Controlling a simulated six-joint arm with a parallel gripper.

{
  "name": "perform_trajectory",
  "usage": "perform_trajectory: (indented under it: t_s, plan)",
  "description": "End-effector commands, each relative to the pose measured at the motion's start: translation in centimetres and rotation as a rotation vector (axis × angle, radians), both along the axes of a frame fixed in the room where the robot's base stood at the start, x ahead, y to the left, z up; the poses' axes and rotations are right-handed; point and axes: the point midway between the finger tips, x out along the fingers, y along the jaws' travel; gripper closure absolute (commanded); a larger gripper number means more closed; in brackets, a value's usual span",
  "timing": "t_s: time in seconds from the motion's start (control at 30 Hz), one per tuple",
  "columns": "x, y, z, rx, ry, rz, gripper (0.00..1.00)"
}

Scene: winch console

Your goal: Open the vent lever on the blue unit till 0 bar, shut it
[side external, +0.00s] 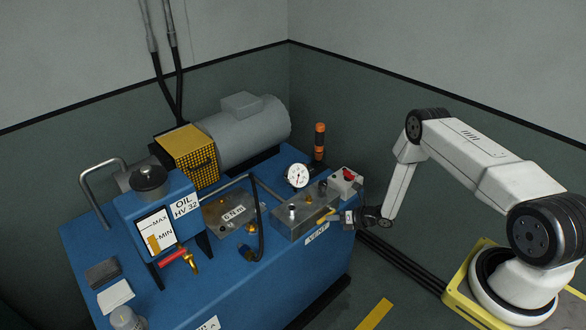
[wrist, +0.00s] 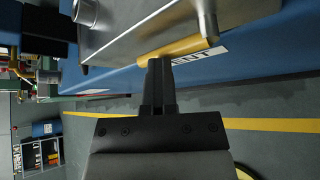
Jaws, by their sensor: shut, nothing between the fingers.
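The blue unit (side external: 285,275) stands in the corner and carries a metal valve block (side external: 290,225) above its VENT label (side external: 317,237). The yellow vent lever (side external: 327,216) sits on the front of that block; in the wrist view the lever (wrist: 188,46) runs across the picture just beyond my fingers. A round white pressure gauge (side external: 297,175) stands behind the block; its reading is too small to tell. My gripper (side external: 343,219) is shut and empty, its fingertips (wrist: 160,62) at the lever; I cannot tell whether they touch it.
A grey box with a red knob (side external: 347,177) sits close behind my gripper. A black hose (side external: 260,215) arches over the unit left of the block. A red-handled tap (side external: 173,257) is under the oil tank (side external: 125,210). The floor in front is clear, with a yellow stripe (side external: 375,313).

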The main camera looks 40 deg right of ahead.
Motion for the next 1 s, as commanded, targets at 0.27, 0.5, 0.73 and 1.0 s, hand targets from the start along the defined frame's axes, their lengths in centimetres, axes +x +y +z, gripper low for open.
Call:
perform_trajectory:
  t_s: [0.27,0.5,0.73,1.0]
  plan:
    - [-0.2,-0.2,0.5,-0.002,-0.007,-0.002,1.0]
    - [-1.8,-0.1,1.4,0.0,-0.002,-0.002,1.0]
    - [-4.1,-0.1,2.7,0.0,0.001,-0.002,1.0]
    - [-6.9,-0.1,4.6,0.0,0.001,-0.002,1.0]
